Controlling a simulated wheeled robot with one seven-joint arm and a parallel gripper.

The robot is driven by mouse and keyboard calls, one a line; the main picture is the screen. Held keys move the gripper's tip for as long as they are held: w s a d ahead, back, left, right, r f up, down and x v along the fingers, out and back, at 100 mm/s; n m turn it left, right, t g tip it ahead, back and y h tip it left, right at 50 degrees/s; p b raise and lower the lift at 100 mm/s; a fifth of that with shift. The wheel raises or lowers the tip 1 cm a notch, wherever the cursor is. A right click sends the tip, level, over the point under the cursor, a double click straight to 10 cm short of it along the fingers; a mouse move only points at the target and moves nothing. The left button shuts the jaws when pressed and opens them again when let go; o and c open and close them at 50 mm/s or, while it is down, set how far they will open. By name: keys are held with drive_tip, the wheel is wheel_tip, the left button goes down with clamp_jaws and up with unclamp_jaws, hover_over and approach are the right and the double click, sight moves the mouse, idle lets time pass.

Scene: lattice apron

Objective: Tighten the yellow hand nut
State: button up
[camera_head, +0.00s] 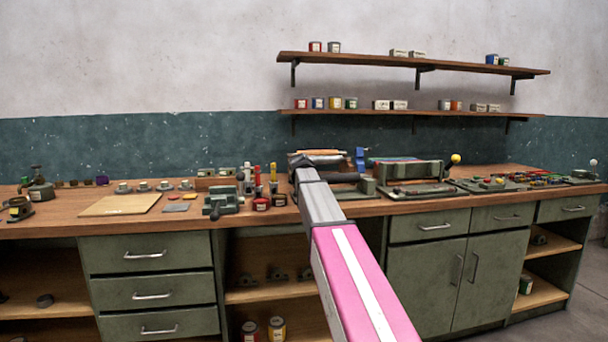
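No part in the head view can be made out for certain as a yellow hand nut. A small round yellow knob (455,159) stands up at the right end of a grey-green machine (410,172) on the bench; I cannot tell whether it is the nut. My pink and grey arm reaches from the bottom over the bench to another machine at its middle. My gripper (318,159) is a small dark shape at the arm's far end, well left of the yellow knob. Its fingers are too small and dark to tell their opening, or whether they touch anything.
The long wooden bench (70,229) carries a pale board (120,205), a small green vise (221,204), cans and several small tools on the left. Trays of coloured pieces lie at the right. Two wall shelves (390,60) hold tins above. Green drawers and cupboards stand below.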

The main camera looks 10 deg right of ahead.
drive_tip(key=shift+m+h, duration=0.3)
drive_tip(key=o, duration=0.9)
drive_tip(key=shift+o, duration=0.2)
drive_tip(key=shift+s, duration=0.1)
drive_tip(key=v, duration=1)
drive_tip(key=shift+s+r, duration=0.25)
drive_tip(key=shift+a, duration=0.1)
